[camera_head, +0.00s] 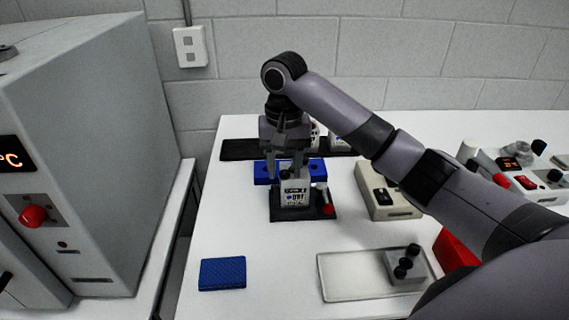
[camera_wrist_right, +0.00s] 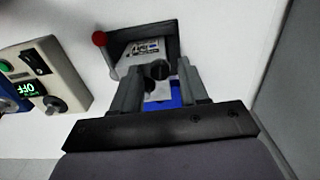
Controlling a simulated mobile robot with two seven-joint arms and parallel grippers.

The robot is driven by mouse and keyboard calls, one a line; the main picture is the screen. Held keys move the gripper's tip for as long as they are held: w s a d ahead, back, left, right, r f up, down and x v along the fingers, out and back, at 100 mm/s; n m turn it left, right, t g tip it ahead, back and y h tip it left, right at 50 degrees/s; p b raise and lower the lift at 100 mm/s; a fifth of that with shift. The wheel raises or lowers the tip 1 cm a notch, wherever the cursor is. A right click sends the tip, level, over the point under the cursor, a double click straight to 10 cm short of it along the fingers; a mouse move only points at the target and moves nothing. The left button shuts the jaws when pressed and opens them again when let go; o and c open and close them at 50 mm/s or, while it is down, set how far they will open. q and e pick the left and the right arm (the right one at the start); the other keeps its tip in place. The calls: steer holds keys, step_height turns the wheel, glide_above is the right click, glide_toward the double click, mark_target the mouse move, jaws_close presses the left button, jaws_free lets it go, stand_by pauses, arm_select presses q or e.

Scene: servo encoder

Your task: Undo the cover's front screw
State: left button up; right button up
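The servo unit's light grey cover (camera_head: 293,195) has a printed label and sits on a dark base plate (camera_head: 320,215). It also shows in the right wrist view (camera_wrist_right: 135,62). A dark round screw-like head (camera_wrist_right: 157,70) shows on the cover in the right wrist view, between the fingertips. My right gripper (camera_head: 287,174) points down over the cover. Its fingers (camera_wrist_right: 160,76) are apart, one on each side of the dark head. I cannot tell whether they touch it. In the head view the fingers hide part of the cover's top. My left gripper is not in view.
A blue block (camera_head: 262,172) stands behind the unit. A red-tipped lever (camera_head: 327,210) is at its right. A beige switch box (camera_head: 385,195) stands farther right. A blue mat (camera_head: 222,273) and a pale tray (camera_head: 340,288) lie in front. The table between them is clear.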

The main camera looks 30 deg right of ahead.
mark_target(284, 172)
steer(key=shift+r, duration=0.1)
steer(key=shift+r, duration=3.45)
